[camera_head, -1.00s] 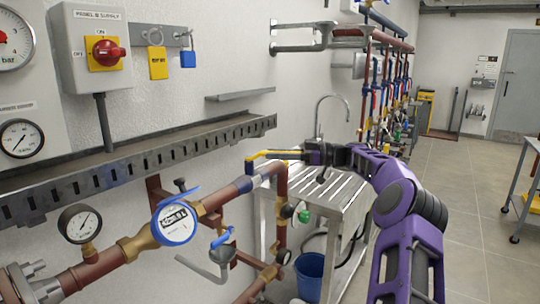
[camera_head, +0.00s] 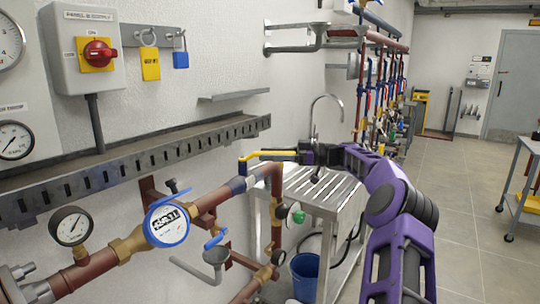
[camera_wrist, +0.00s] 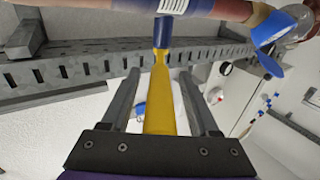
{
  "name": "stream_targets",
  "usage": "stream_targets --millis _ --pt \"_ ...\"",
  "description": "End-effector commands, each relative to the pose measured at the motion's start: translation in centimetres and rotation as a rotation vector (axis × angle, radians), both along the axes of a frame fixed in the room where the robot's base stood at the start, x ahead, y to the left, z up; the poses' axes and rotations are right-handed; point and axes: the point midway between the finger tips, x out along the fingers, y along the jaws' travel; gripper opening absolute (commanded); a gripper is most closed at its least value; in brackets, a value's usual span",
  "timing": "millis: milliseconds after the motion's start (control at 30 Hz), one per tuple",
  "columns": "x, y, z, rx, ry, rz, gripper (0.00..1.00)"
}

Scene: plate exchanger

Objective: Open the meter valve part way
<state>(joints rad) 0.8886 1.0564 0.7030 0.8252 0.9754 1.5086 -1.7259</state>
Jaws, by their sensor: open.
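The meter valve's lever (camera_head: 257,155) is yellow with a blue end and sits by the pipe just right of the round water meter (camera_head: 167,223). In the wrist view the yellow lever (camera_wrist: 160,95) runs lengthwise between my fingers. Its blue end (camera_wrist: 163,32) lies beyond the fingertips, near the pipe. My gripper (camera_head: 276,154) is at the lever, and its fingers hide part of it. In the wrist view my gripper (camera_wrist: 159,75) is open, with a gap on either side of the lever. The blue-rimmed meter (camera_wrist: 290,30) shows at upper right there.
A slotted metal tray (camera_head: 130,165) runs along the wall behind the pipe. A pressure gauge (camera_head: 71,226) stands at left. A sink bench (camera_head: 325,195) and a blue bucket (camera_head: 306,275) are beside my arm.

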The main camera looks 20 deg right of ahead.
Motion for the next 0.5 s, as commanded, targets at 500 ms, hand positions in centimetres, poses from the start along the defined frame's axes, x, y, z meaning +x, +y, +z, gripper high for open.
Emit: stream_targets --millis 500 --pt "-2.7 -5.8 0.1 0.000 -0.001 -0.004 0.61"
